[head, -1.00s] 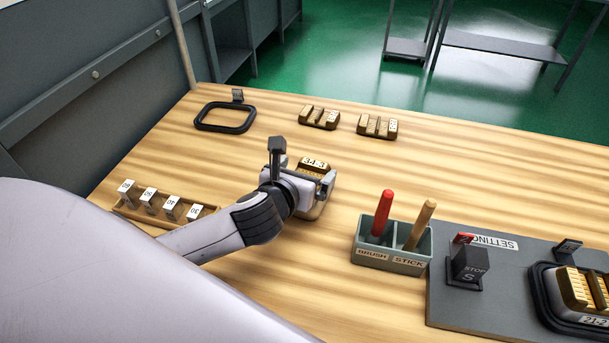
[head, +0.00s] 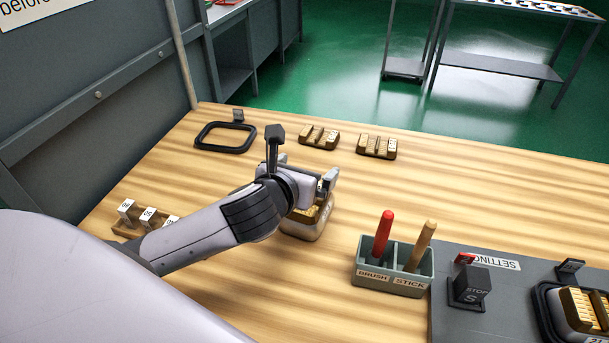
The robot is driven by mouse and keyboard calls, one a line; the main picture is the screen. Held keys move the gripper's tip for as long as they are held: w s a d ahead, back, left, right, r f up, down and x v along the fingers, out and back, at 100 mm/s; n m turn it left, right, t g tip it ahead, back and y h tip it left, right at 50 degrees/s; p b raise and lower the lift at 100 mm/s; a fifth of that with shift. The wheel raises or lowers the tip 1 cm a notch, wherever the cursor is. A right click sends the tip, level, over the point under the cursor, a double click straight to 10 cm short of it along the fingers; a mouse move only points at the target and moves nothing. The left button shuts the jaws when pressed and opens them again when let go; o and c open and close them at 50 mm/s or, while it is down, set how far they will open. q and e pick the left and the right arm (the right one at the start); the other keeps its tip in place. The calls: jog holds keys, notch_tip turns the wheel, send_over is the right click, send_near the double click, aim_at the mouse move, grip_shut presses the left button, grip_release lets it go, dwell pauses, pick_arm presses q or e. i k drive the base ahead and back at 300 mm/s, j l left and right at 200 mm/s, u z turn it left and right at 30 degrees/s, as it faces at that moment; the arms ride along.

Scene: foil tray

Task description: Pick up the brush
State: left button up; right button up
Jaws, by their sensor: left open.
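The brush shows as a red handle (head: 383,234) standing upright, slightly tilted, in the left compartment of a grey-green holder (head: 394,284) labelled BRUSH and STICK. Its lower end is hidden inside the holder. A tan wooden stick (head: 422,244) stands in the right compartment. My left gripper (head: 331,180) is open, to the left of and behind the brush, apart from it. It is above a brass-topped block (head: 305,228) that the wrist partly hides. My right gripper is not in view.
Two slotted brass blocks (head: 318,136) (head: 377,147) and a black ring frame (head: 225,137) lie at the back. A rack of numbered tags (head: 129,222) is at left. A grey panel with a STOP box (head: 470,287) is right of the holder. Bare wood lies behind the holder.

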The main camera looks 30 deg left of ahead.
aim_at(375, 256)
jog(key=k+l, duration=0.1)
jog(key=k, duration=0.9)
